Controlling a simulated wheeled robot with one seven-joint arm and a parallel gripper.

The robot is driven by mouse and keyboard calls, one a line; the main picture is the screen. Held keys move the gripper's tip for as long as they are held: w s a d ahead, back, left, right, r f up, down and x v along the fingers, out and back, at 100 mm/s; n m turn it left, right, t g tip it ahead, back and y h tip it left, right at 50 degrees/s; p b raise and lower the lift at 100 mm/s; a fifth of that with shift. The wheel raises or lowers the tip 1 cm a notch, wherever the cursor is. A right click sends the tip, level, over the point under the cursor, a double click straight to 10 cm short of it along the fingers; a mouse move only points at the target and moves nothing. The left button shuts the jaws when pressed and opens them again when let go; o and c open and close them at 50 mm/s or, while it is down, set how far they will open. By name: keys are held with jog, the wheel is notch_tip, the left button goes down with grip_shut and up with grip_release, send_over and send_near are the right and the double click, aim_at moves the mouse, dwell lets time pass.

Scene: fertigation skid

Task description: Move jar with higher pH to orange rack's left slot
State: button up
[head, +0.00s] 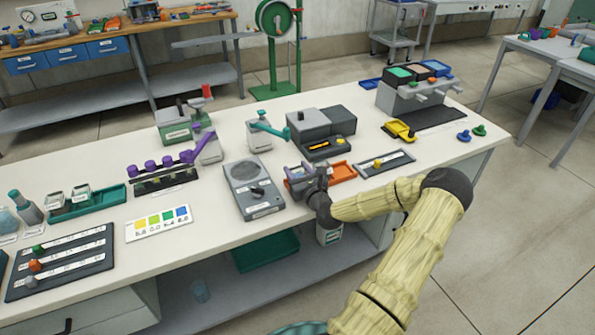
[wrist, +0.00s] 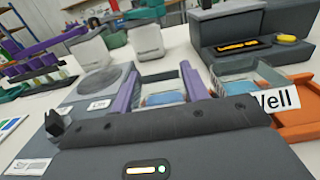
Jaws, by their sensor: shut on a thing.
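My gripper (head: 303,174) is over the left part of the orange rack (head: 342,174). In the wrist view its two purple fingers (wrist: 160,90) are shut on a clear jar with blue liquid (wrist: 164,99). My wrist body hides the jar's lower part, so I cannot tell whether it rests in the rack. A second clear jar with bluish contents (wrist: 240,72) is just to the right, by the orange rack's visible right end (wrist: 298,128) and a "Well" label (wrist: 275,99). A colour card with pH numbers (head: 158,223) lies at the front left.
A grey round-plate device (head: 253,188) stands just left of the rack. A dark grey machine (head: 322,131) is behind it, and a small tray (head: 385,164) is to the right. A teal rack (head: 112,196) with two lidded white-labelled containers (head: 68,198) stands far left.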

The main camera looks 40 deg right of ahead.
jog(key=o, duration=1)
jog(key=shift+f, duration=0.1)
jog(key=shift+s, duration=0.15)
jog(key=v, duration=1.1)
jog(key=shift+s, duration=0.35)
jog(key=shift+s, duration=0.1)
